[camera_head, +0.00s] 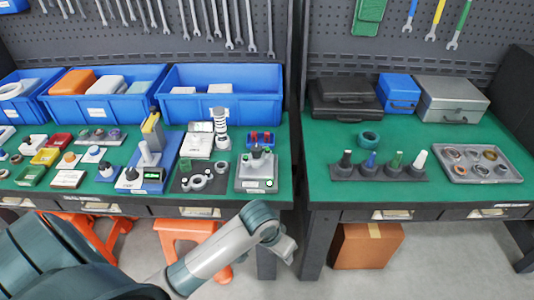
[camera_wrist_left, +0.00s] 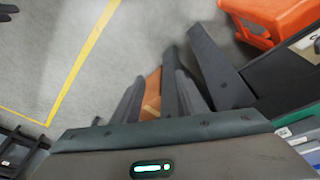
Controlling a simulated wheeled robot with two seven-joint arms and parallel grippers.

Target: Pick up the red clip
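A small blue holder (camera_head: 261,142) with red pieces on it stands at the back right of the left green bench; the red clip may be among these, but they are too small to tell. My left gripper (camera_head: 286,247) is in front of the bench edge, below the bench top, at the gap between the two benches. In the left wrist view my left gripper (camera_wrist_left: 158,92) points at the floor, its two dark fingers apart. A brown box on the floor shows between them, and nothing appears held. My right gripper is not in view.
A grey test device (camera_head: 257,172), a blue-based press (camera_head: 147,170) and several small trays crowd the left bench. The right bench holds a rack of coloured pens (camera_head: 378,172) and a grey ring tray (camera_head: 478,164). Orange stools (camera_head: 190,232) and a brown box (camera_head: 367,245) are below.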

